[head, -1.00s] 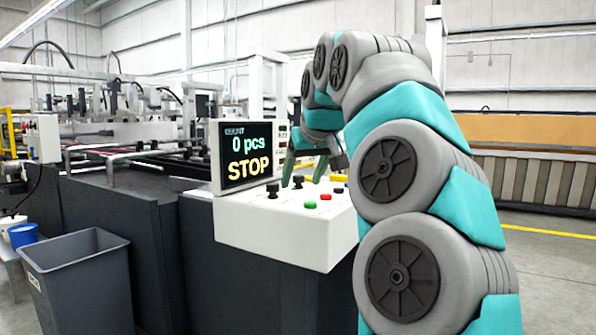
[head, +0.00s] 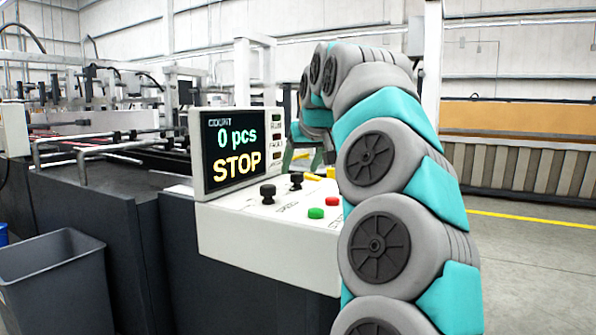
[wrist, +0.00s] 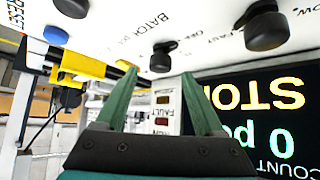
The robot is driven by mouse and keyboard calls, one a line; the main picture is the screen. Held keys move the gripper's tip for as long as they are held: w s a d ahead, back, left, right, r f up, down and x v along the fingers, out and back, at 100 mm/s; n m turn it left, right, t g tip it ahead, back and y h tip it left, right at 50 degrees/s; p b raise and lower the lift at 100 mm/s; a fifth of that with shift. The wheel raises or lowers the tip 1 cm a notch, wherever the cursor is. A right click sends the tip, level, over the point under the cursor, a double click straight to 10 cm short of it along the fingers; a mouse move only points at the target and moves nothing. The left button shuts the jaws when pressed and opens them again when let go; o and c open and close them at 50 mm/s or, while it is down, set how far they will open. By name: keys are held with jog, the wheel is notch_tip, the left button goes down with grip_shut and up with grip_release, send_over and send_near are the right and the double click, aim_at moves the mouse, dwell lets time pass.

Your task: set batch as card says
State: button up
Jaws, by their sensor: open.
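The control panel (head: 255,235) has a black front knob (head: 268,193) by the SPEED label and a second black knob (head: 296,180) behind it. In the wrist view, which is upside down, the batch knob (wrist: 163,57) sits beside BATCH lettering, and the speed knob (wrist: 265,25) is at the upper right. The screen (head: 236,152) reads COUNT 0 pcs, STOP. My gripper (wrist: 160,73) is open and empty, its green fingertips near the batch knob in the picture; contact cannot be told. It is partly hidden by my arm in the head view. No card is readable.
A green button (head: 316,213) and red button (head: 331,201) are on the panel, partly beside my arm. A blue button (wrist: 55,35) and a yellow part (wrist: 85,70) show in the wrist view. A grey bin (head: 55,285) stands at the left. Open floor (head: 540,260) lies right.

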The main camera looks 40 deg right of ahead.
aim_at(297, 179)
jog(key=shift+x, duration=1.45)
jog(key=shift+c, duration=0.2)
grip_shut()
